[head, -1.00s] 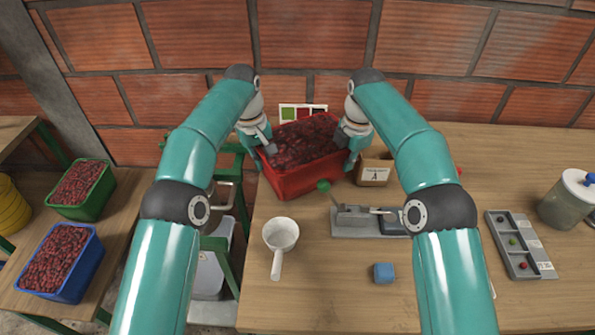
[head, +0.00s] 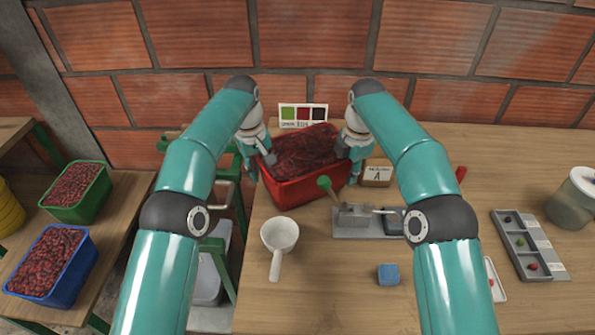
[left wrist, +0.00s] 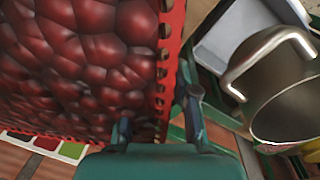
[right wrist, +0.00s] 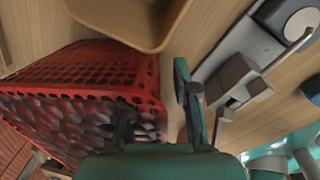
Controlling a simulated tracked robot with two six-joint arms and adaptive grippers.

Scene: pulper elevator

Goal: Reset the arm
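A red perforated crate (head: 292,190) full of dark red cherries stands at the back left of the wooden table. My left gripper (head: 268,155) is at its left side. In the left wrist view my left gripper (left wrist: 157,125) has its fingers apart, one over the cherries and one outside the crate's rim (left wrist: 172,70). My right gripper (head: 345,150) is at the crate's right side. In the right wrist view my right gripper (right wrist: 158,115) also has its fingers apart, with the crate's wall (right wrist: 145,78) between them. Contact with the walls is unclear.
A colour card (head: 303,115) stands behind the crate and a small cardboard box (head: 377,174) right of it. A white scoop (head: 280,236), a grey device with a green-knobbed lever (head: 360,220), a blue cube (head: 388,274) and a sorting tray (head: 522,246) are nearer. Side crates stand left.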

